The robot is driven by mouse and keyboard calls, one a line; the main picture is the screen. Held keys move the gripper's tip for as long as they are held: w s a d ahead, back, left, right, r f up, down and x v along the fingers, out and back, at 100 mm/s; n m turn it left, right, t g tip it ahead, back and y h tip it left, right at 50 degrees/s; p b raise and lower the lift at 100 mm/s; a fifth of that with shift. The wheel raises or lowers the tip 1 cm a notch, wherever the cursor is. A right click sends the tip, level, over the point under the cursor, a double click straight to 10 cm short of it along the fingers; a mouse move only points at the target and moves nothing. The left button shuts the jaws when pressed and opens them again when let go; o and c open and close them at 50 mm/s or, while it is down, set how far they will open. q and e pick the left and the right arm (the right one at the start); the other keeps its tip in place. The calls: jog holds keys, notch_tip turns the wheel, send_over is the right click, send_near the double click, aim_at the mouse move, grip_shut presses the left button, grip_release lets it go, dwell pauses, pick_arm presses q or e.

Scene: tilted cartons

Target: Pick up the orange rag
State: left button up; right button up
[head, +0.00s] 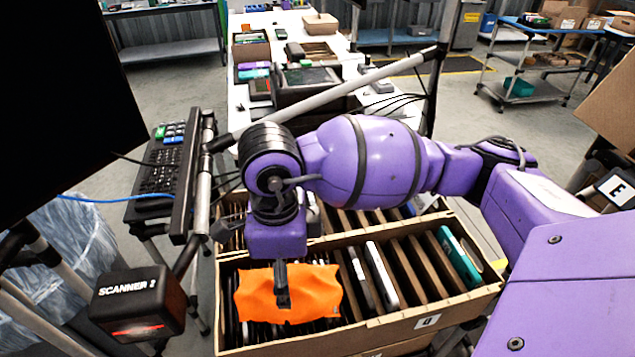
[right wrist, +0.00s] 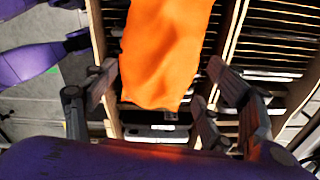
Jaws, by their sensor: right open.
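The orange rag (head: 315,293) lies spread and slightly wrinkled over the upright items at the left side of the cardboard carton (head: 375,328). It also shows in the right wrist view (right wrist: 165,45), running from the top edge down between the fingers. My right gripper (head: 283,298) points down at the rag in the head view, over its middle. In the right wrist view the right gripper (right wrist: 162,75) is open, with one finger on each side of the rag. Whether the fingertips touch it I cannot tell. My left gripper is in neither view.
The carton holds slim upright devices, including a white one (head: 382,275) and a teal one (head: 458,257), between dividers. A scanner (head: 138,303) and a keyboard (head: 160,168) stand at the left. A white table (head: 345,65) with bins lies beyond.

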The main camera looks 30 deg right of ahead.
notch_tip(320, 180, down, 4)
jog(key=shift+f, duration=0.25)
jog(key=shift+c, duration=0.4)
jog(key=shift+w, duration=0.1)
jog(key=c, duration=1.1)
